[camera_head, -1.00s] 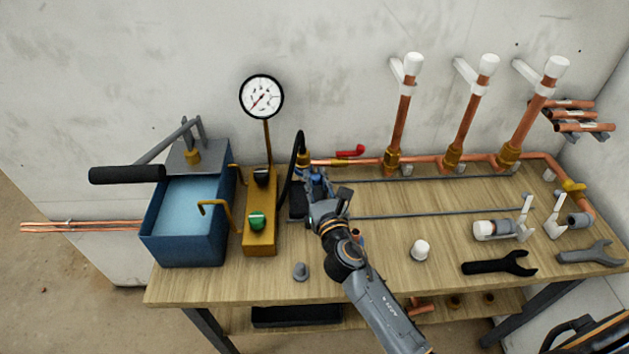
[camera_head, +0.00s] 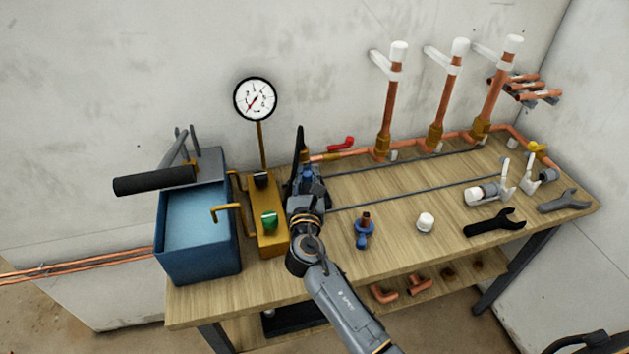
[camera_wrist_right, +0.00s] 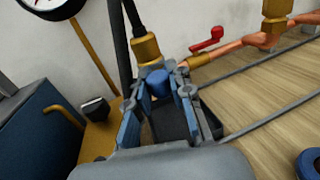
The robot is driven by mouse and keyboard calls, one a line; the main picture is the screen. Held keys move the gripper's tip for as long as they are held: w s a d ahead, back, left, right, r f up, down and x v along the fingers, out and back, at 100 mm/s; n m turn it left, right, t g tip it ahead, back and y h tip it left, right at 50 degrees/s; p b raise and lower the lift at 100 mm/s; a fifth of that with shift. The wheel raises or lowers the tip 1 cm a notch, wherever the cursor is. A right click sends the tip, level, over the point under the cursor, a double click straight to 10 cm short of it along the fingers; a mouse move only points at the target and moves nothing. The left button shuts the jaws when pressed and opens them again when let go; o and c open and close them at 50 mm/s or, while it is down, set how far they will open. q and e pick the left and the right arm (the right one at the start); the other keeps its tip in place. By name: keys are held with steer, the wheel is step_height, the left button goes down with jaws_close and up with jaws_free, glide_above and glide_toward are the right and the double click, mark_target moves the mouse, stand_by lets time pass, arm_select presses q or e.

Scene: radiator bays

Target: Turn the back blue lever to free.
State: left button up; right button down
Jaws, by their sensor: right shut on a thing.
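The back blue lever (camera_wrist_right: 157,82) is a small blue piece below a brass fitting (camera_wrist_right: 146,48), at the end of the copper pipe. My right gripper (camera_wrist_right: 159,90) has a finger on each side of it and is shut on it. In the head view, my right gripper (camera_head: 308,176) reaches the back of the bench beside the yellow-brown block, and its arm hides most of the lever. I cannot tell the lever's exact angle. A second blue piece (camera_head: 363,236) stands nearer the front of the bench. My left gripper is not in view.
A blue water tank (camera_head: 196,265) with a pump handle (camera_head: 155,180), a gauge (camera_head: 255,98) and a black hose (camera_head: 297,150) are close by. A red lever (camera_head: 341,143) sits on the pipe right of the gripper. A white cap (camera_head: 425,222) and wrenches (camera_head: 495,222) lie farther right.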

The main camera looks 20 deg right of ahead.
steer(key=shift+a+f+m+g+h+b, duration=0.2)
steer(key=shift+m+g+h+b, duration=0.15)
steer(key=shift+m+h, duration=0.4)
steer(key=shift+h, duration=0.45)
steer(key=c, duration=1.2)
jaws_free()
steer(key=shift+r, duration=0.1)
steer(key=v, duration=1.2)
steer(key=shift+r, duration=0.1)
